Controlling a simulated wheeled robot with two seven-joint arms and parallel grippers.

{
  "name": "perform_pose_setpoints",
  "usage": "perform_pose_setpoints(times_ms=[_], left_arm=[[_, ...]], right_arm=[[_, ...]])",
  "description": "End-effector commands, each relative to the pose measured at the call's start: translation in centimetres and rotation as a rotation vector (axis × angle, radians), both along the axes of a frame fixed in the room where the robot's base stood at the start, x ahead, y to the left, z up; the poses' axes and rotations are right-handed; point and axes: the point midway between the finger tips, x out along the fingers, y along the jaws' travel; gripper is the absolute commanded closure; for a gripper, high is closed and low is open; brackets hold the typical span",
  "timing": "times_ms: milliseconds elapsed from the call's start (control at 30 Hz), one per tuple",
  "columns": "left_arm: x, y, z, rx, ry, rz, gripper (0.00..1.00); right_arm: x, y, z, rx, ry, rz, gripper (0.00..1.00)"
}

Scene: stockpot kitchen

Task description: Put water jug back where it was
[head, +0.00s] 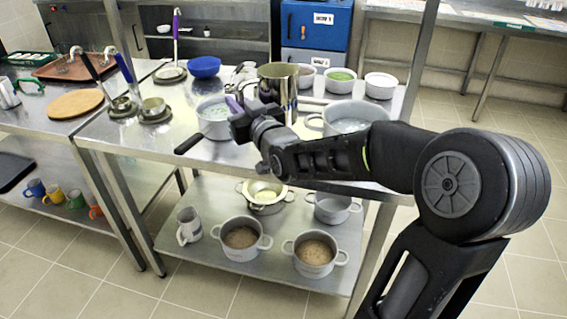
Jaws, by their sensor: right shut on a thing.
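A tall dark metal jug (279,80), which I take for the water jug, is upright at the middle of the steel table (150,135), among the pots. My right arm reaches in from the right, and my right gripper (238,118) is at the jug's left side, shut on it. The arm and wrist hide the jug's lower part and the fingers' contact, so I cannot tell whether its base touches the table. A pale grey jug (188,228) with a handle stands on the lower shelf (180,262). My left gripper is not in view.
A pot with pale contents (213,127) is close left of the gripper; a larger pot (345,118) is right of the jug. Bowls and a blue bowl (204,67) stand behind. Ladles rest at the left. The table's front left is clear.

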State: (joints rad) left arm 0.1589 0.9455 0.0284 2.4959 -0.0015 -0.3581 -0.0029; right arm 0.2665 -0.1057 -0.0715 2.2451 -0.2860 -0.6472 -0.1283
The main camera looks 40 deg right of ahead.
Motion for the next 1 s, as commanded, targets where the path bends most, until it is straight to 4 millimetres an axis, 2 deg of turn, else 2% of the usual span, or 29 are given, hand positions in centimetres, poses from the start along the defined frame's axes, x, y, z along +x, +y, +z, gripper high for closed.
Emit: perform_pose_setpoints(times_ms=[333,467,700,1000], left_arm=[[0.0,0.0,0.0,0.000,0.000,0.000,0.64],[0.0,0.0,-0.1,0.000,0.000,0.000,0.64],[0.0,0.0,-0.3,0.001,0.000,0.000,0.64],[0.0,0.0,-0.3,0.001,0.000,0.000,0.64]], right_arm=[[0.0,0.0,-0.2,-0.002,-0.003,0.001,1.00],[0.0,0.0,-1.7,-0.001,0.000,0.000,1.00],[0.0,0.0,-5.8,-0.002,-0.001,0.001,1.00],[0.0,0.0,-6.3,-0.004,-0.003,0.000,1.00]])
